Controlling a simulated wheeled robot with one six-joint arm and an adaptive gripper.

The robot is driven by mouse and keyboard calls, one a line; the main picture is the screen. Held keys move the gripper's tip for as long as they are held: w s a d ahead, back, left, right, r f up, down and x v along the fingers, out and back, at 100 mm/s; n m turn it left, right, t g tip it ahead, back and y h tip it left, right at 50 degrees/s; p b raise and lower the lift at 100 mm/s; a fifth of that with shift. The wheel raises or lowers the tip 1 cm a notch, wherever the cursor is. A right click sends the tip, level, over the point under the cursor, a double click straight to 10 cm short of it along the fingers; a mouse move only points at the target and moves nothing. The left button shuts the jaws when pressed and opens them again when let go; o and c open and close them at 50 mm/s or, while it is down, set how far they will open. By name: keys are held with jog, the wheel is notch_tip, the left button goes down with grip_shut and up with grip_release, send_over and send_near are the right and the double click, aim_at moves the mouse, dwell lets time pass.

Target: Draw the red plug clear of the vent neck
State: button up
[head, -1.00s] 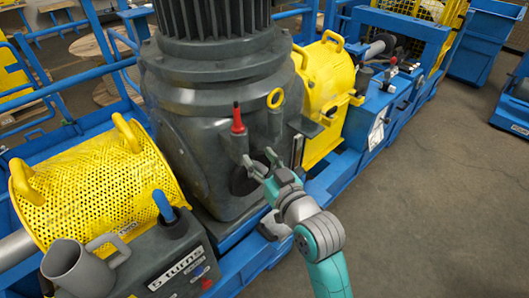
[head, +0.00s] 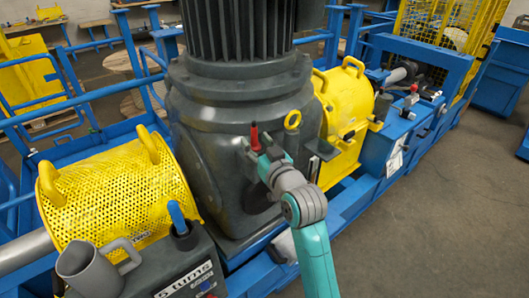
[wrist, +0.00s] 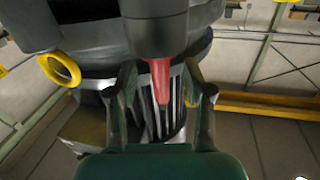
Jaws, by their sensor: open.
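The red plug (head: 254,136) stands upright at the vent neck on the side of the dark grey gearbox housing (head: 210,130). In the wrist view the tapered red plug (wrist: 160,79) shows below the dark round vent neck (wrist: 155,32), its narrow tip pointing down the picture. My gripper (head: 260,154) is at the plug in the head view and partly covers the neck. In the wrist view my gripper (wrist: 160,88) is open, with one finger on each side of the plug. Gaps show between the plug and both fingers.
A yellow lifting eye (head: 293,120) stands just right of the plug; it also shows in the wrist view (wrist: 60,69). Yellow perforated guards (head: 115,200) flank the housing. A grey jug (head: 92,270) stands at the lower left. Open floor (head: 440,220) lies to the right.

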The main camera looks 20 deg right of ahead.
jog(key=shift+w+a, duration=0.1)
jog(key=shift+w, duration=0.8)
grip_shut()
jog(key=shift+r, duration=0.15)
jog(key=shift+r, duration=4.35)
